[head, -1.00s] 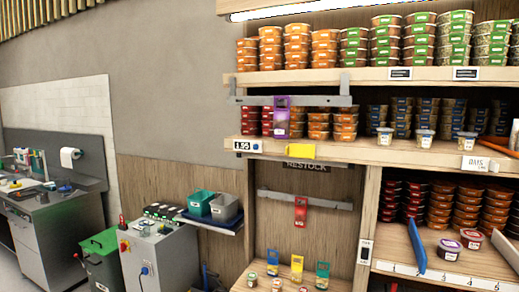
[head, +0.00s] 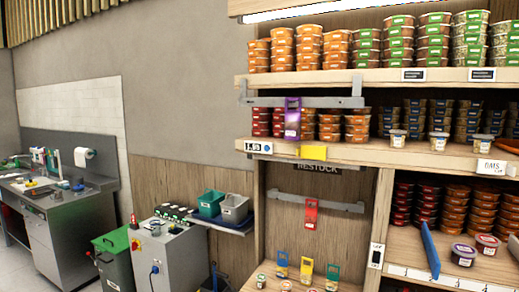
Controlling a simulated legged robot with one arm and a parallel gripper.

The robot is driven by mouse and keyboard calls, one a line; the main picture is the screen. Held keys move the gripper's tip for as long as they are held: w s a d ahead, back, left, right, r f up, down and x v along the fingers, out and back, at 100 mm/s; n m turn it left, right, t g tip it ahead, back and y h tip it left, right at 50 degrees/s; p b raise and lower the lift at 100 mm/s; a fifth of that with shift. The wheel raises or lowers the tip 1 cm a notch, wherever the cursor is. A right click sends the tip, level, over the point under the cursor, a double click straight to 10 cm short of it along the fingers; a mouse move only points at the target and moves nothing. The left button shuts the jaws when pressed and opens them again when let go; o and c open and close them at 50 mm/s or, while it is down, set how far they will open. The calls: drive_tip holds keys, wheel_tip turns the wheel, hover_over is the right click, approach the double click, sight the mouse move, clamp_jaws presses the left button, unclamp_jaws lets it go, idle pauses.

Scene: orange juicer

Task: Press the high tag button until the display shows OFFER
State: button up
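A white electronic shelf tag (head: 258,147) is fixed at the left end of the middle shelf edge. Its display shows a price that looks like 1.95, not the word OFFER. Its button is too small to make out clearly. Another small tag with a dark screen (head: 376,255) sits lower, on the wooden upright. Two dark-faced tags, a left one (head: 413,75) and a right one (head: 482,75), are on the top shelf edge. The frames do not settle which is the high tag. My gripper is not in view.
A yellow card (head: 313,152) sits beside the price tag, and a metal rail with a purple pack (head: 292,120) is above it. A red pack (head: 311,214) hangs below. Grey and green bins (head: 234,208) stand on a ledge at left, near a grey cabinet (head: 165,262).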

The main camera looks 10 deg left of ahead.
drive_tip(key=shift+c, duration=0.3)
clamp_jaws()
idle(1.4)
